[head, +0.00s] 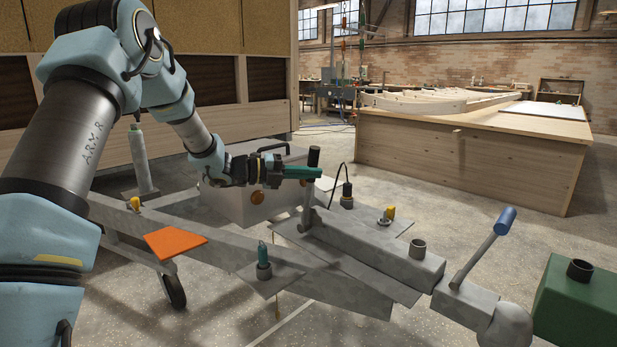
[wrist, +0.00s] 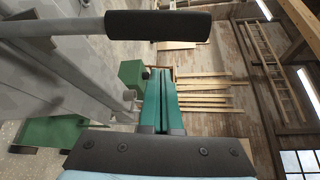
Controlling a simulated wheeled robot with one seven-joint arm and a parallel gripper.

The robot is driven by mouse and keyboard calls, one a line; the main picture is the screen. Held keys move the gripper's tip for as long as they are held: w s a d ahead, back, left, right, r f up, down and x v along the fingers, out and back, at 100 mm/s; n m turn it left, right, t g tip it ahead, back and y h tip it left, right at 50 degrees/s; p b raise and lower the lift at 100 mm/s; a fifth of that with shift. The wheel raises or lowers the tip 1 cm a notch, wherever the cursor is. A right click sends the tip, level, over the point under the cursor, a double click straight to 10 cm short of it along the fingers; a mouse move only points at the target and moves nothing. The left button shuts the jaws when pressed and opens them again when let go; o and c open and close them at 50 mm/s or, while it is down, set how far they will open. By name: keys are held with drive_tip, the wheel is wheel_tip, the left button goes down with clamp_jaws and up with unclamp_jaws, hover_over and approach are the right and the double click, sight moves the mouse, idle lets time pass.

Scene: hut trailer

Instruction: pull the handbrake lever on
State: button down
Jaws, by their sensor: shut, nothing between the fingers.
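The handbrake lever stands nearly upright on the trailer drawbar in the head view, with a grey shaft (head: 307,196) and a black grip (head: 314,157). In the wrist view its black grip (wrist: 158,25) and grey rod (wrist: 52,27) lie across the top. My gripper (head: 318,172) has green fingers, shut and empty, pointing right across the lever just below the grip. They hide part of the lever in the head view. In the wrist view the shut fingertips (wrist: 160,72) show a gap to the grip; I cannot tell any contact elsewhere.
A blue-handled lever (head: 505,221) rises from the coupling at the drawbar's front. A green block (head: 580,308) stands beyond it. A grey box (head: 255,203) sits behind my gripper. An orange plate (head: 175,242) and posts stand along the frame. A wooden bench (head: 470,160) is behind.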

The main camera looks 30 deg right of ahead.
drive_tip(key=f+v, duration=0.1)
drive_tip(key=v, duration=0.7)
drive_tip(key=shift+a+r+b, duration=0.25)
drive_tip(key=shift+a+b, duration=0.05)
drive_tip(key=shift+b, duration=0.1)
